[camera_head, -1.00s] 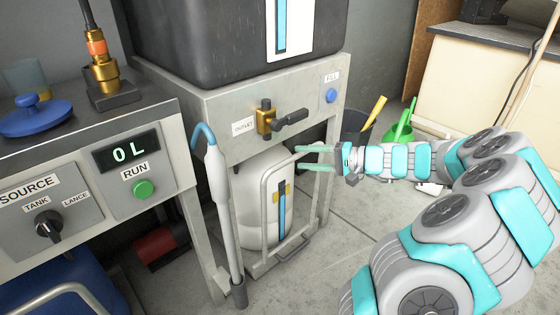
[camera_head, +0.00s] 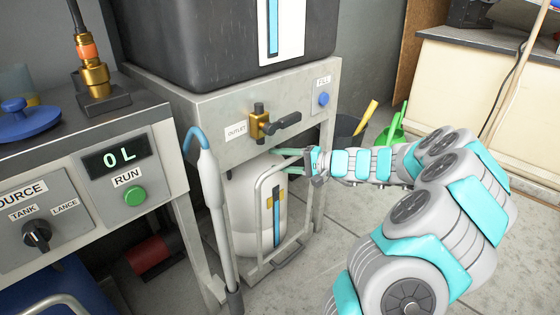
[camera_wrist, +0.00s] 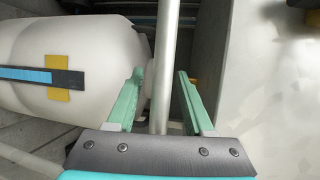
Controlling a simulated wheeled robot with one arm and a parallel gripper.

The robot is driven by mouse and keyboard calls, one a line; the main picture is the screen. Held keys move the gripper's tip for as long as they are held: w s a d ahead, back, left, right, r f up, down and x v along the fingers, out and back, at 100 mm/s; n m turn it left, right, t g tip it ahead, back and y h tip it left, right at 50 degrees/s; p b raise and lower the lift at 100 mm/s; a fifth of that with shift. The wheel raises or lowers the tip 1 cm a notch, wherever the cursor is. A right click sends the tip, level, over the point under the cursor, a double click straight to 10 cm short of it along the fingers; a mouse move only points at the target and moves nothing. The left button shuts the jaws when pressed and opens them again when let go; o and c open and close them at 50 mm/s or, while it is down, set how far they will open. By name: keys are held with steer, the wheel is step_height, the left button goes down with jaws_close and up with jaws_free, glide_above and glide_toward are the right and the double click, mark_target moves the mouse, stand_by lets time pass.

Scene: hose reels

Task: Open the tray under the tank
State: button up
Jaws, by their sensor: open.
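The black tank (camera_head: 200,45) sits on a grey metal stand. Under it is a low tray (camera_head: 262,268) with an upright tubular frame (camera_head: 262,222) and a small dark front handle (camera_head: 287,256). A white canister (camera_head: 243,210) stands in the tray behind the frame; it also shows in the wrist view (camera_wrist: 70,65). My gripper (camera_head: 288,158) is at the top of the frame. In the wrist view my gripper (camera_wrist: 160,76) is open, with a grey tube (camera_wrist: 168,45) of the frame between its green fingers. Contact with the tube cannot be told.
A brass outlet valve (camera_head: 262,124) with a dark lever is just above my gripper. A grey lance with a blue hook (camera_head: 215,190) stands left of the tray. A dark bucket (camera_head: 350,130) and a green scoop (camera_head: 393,132) are behind. The floor in front is clear.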

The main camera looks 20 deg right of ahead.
steer(key=shift+c, duration=0.3)
jaws_close()
stand_by(1.1)
